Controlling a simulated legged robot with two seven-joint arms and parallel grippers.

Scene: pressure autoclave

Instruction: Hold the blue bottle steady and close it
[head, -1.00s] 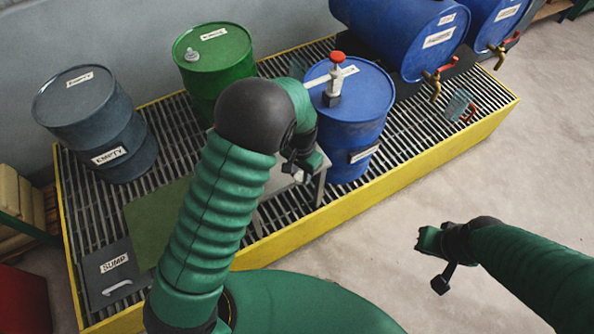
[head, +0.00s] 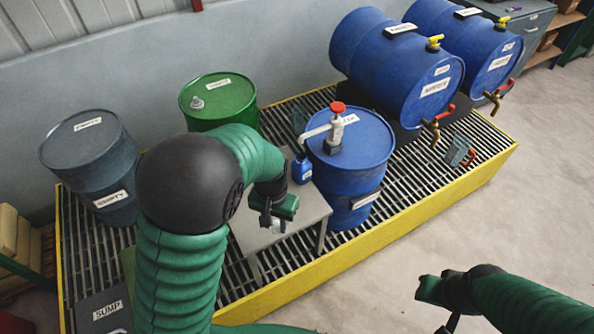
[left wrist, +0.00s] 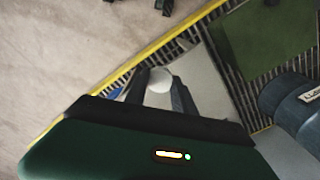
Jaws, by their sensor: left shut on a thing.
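The small blue bottle (head: 302,168) stands upright on a grey stand (head: 305,205), just below the spout of a hand pump. Its mouth is too small to make out. My left gripper (head: 277,224) is over the stand, in front of the bottle and apart from it. It is shut on a small round white cap (left wrist: 159,79), which shows between the two fingers in the left wrist view. My right gripper (head: 432,290) hangs over the bare floor at the lower right, well away from the bottle; its fingers are unclear.
A blue drum (head: 350,165) with the red-topped pump (head: 335,130) stands right beside the bottle. A green drum (head: 218,105) and a grey drum (head: 95,160) are behind my left arm. Lying blue drums (head: 395,60) are at upper right. The yellow-edged grating (head: 400,230) lies beneath.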

